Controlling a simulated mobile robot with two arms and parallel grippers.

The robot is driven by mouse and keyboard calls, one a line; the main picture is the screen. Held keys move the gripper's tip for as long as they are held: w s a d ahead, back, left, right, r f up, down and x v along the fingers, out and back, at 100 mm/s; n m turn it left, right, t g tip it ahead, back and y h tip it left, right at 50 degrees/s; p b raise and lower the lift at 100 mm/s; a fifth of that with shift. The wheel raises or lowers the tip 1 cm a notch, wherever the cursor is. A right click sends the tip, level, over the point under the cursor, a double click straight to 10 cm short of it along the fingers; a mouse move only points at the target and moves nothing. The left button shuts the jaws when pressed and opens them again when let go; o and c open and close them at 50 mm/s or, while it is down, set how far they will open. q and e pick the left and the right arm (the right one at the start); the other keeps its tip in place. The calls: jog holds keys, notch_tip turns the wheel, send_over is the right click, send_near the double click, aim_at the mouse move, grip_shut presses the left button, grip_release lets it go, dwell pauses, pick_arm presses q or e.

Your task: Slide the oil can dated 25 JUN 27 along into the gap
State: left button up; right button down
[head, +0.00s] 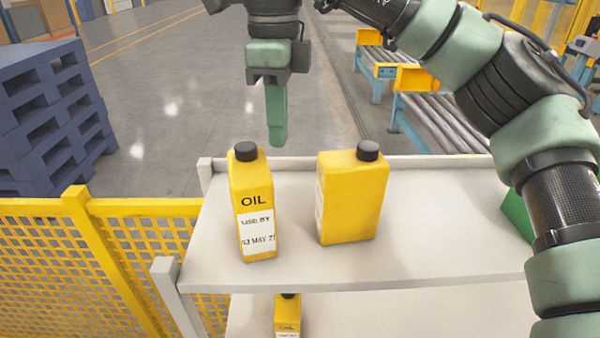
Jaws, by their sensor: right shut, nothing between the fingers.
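Two yellow oil cans with black caps stand upright on the upper shelf (440,255). The left oil can (240,190) faces me; its label reads USE BY and what looks like 03 MAY, with the year cut off. The right oil can (357,205) is turned so its white label is seen edge-on at its left side and cannot be read. A clear gap separates them. No date of 25 JUN 27 is legible. My right gripper (278,138) is shut and empty, pointing down near the shelf's back edge, between the cans in the picture and touching neither. My left gripper is out of view.
Another oil can (287,315) stands on the lower shelf, mostly hidden. A green object (516,214) sits at the upper shelf's right end, partly behind my arm. A yellow mesh fence (90,255) and blue pallets (50,115) are left. Shelf right of the cans is bare.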

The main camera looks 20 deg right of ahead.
jog(key=f+p, duration=0.1)
jog(key=f, duration=0.1)
jog(key=f+p, duration=0.1)
jog(key=f, duration=0.5)
jog(key=shift+s+f+p, duration=0.25)
jog(key=shift+s+p, duration=0.15)
jog(key=d, duration=0.1)
jog(key=s+d+p, duration=0.1)
jog(key=d+p, duration=0.1)
jog(key=shift+s+d+f, duration=0.2)
jog(key=shift+s+f, duration=0.05)
jog(key=shift+f, duration=0.15)
jog(key=shift+s+d+f, duration=0.1)
jog(key=shift+s+d, duration=0.1)
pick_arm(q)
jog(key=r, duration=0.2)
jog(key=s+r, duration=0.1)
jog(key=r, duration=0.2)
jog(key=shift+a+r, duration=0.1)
pick_arm(e)
jog(key=shift+w, duration=0.1)
jog(key=shift+w+a+f, duration=0.1)
